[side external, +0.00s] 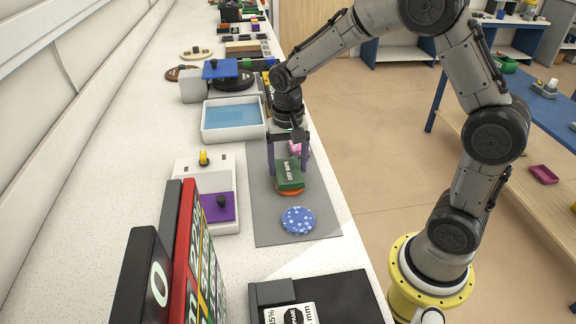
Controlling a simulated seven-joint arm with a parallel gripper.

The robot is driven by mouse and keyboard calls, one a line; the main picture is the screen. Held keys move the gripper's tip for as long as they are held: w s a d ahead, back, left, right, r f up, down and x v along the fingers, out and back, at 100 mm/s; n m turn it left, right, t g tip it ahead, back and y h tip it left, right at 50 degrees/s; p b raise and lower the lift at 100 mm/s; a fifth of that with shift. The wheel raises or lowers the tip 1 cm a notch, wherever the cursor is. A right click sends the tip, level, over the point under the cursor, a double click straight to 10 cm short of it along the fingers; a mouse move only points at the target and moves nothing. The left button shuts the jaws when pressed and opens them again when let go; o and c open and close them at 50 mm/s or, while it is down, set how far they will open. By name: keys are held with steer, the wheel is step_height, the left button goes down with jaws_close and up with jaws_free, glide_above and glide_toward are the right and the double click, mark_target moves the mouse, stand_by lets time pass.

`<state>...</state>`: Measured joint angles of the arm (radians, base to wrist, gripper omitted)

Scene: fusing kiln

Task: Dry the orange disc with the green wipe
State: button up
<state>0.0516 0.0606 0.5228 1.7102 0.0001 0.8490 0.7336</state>
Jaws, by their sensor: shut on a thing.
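My gripper (289,160) points down over the grey mat, its two purple-grey fingers shut on the green wipe (290,172). The wipe is a green block with pale lettering on its side. The orange disc (290,192) lies on the mat right below the wipe, with only its near edge showing. The wipe covers the rest of the disc, and it looks to be on or just above it; I cannot tell whether they touch.
The grey mat (268,236) also bears a blue disc with pale spots (298,220) and a pink thing behind the gripper (304,150). A white tray of blue liquid (232,133) stands at the back left. Tall boxes (148,280) and a black case (345,295) stand in front.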

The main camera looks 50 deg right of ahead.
steer(key=shift+r, duration=3.25)
